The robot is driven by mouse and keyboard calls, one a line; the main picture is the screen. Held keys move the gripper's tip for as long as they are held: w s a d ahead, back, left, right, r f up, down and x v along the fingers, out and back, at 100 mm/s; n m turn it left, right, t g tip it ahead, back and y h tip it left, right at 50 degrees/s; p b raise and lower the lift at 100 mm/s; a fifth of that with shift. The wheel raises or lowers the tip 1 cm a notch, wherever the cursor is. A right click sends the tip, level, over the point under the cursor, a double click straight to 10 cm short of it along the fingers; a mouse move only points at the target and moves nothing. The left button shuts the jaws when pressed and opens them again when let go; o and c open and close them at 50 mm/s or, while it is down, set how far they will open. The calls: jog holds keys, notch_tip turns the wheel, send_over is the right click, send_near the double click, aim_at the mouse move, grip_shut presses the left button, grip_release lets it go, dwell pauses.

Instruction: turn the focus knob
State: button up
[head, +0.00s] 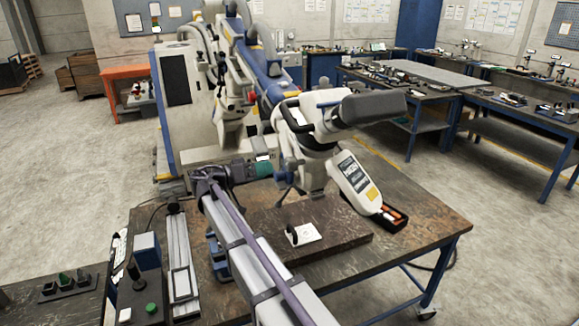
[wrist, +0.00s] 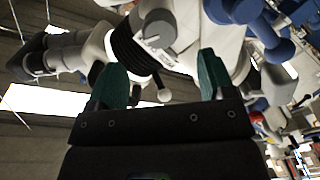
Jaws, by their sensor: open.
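The white microscope (head: 310,150) stands over the bench with a dark grey head at upper right. In the wrist view its white body (wrist: 205,30) fills the top, with a black ribbed collar (wrist: 128,58). A round grey knob (wrist: 158,22) and a short lever with a white ball tip (wrist: 164,95) show there. Blue knobs (wrist: 280,50) show at upper right; I cannot tell which is the focus knob. My gripper (wrist: 160,78) is open, its two green fingers apart with nothing gripped. In the head view my gripper (head: 266,168) is left of the microscope, partly hidden.
The brown workbench (head: 430,215) carries a dark base board (head: 345,240) with a white card (head: 305,234). A control panel (head: 140,295) is at front left. The bench's right side has free room.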

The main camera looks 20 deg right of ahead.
aim_at(286, 165)
jog(key=d, duration=0.9)
jog(key=shift+s, duration=0.25)
jog(key=shift+d, duration=0.15)
